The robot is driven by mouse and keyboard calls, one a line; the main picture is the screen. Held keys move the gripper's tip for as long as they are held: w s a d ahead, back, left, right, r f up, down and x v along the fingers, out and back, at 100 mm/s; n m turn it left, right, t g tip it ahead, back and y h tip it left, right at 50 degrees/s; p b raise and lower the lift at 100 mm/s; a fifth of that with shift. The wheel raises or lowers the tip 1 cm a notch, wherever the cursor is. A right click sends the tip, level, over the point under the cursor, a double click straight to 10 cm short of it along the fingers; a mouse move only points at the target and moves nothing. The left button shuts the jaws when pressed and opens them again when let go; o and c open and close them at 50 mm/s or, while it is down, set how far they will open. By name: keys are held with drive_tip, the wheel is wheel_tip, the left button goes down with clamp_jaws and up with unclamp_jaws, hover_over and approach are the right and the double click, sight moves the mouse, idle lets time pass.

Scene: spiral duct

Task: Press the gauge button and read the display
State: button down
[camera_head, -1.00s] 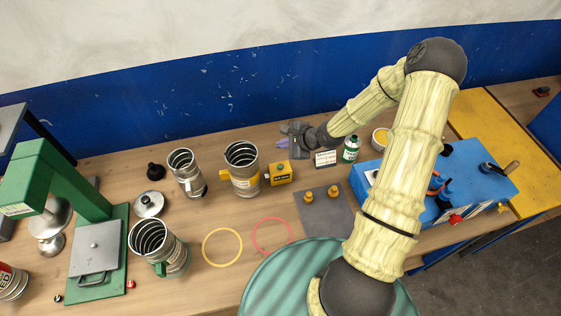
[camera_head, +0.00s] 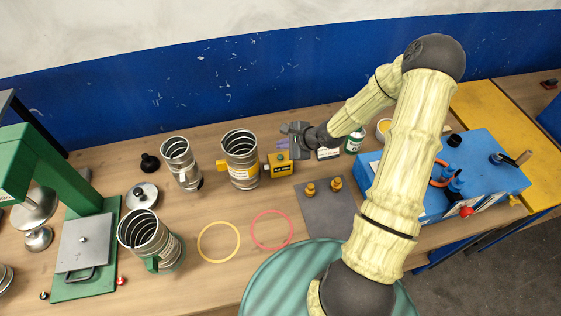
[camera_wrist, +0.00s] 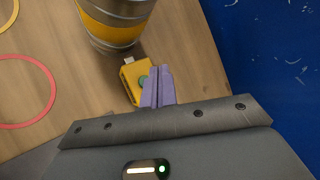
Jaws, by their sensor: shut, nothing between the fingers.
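The gauge (camera_head: 278,170) is a small yellow box with a dark display strip on its front, whose reading is too small to make out. It stands just right of a yellow-banded spiral duct piece (camera_head: 240,157). In the wrist view the gauge (camera_wrist: 129,72) shows a round green button (camera_wrist: 143,81), partly hidden by my fingers. My gripper (camera_wrist: 160,70) has purple fingers, shut together and empty, overlapping the gauge's right side in that view. In the head view my gripper (camera_head: 283,144) is just behind and above the gauge. I cannot tell whether the fingers touch the button.
The yellow-banded duct (camera_wrist: 115,22) is close beside the gauge. A grey mat (camera_head: 322,218) with brass pieces lies in front right. A green bottle (camera_head: 354,141) and a small white sign (camera_head: 327,153) stand to the right. The blue wall (camera_head: 190,103) is behind.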

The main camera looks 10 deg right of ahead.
drive_tip(key=shift+f+b, duration=0.45)
drive_tip(key=shift+f, duration=1.05)
drive_tip(key=shift+f, duration=0.15)
idle(0.8)
drive_tip(key=shift+f, duration=0.25)
drive_tip(key=shift+f, duration=0.4)
idle(0.6)
idle(0.4)
drive_tip(key=shift+r+p, duration=0.85)
drive_tip(key=shift+p, duration=0.15)
wheel_tip(320, 180, up, 5)
drive_tip(key=p, duration=0.5)
